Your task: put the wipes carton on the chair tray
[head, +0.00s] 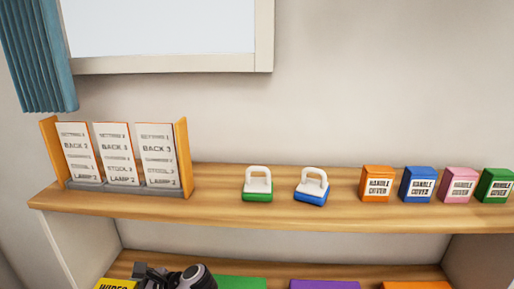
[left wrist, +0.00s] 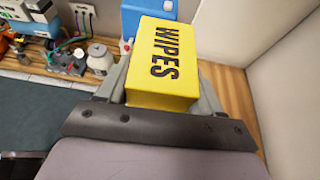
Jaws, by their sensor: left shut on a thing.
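The wipes carton (left wrist: 162,70) is a yellow box with "WIPES" in black on its top. In the left wrist view it sits between the fingers of my left gripper (left wrist: 165,90), which is shut on it. In the head view only a corner of the yellow carton (head: 115,284) shows at the bottom edge, beside my dark left gripper (head: 165,276). I cannot tell whether the carton is lifted or still touches the surface below. My right gripper is in neither view. I see no chair tray.
An upper wooden shelf (head: 250,210) holds card racks (head: 118,155), two handled blocks (head: 257,185) and several handle cover boxes (head: 376,184). Green, purple and orange items stand on the lower shelf (head: 235,267).

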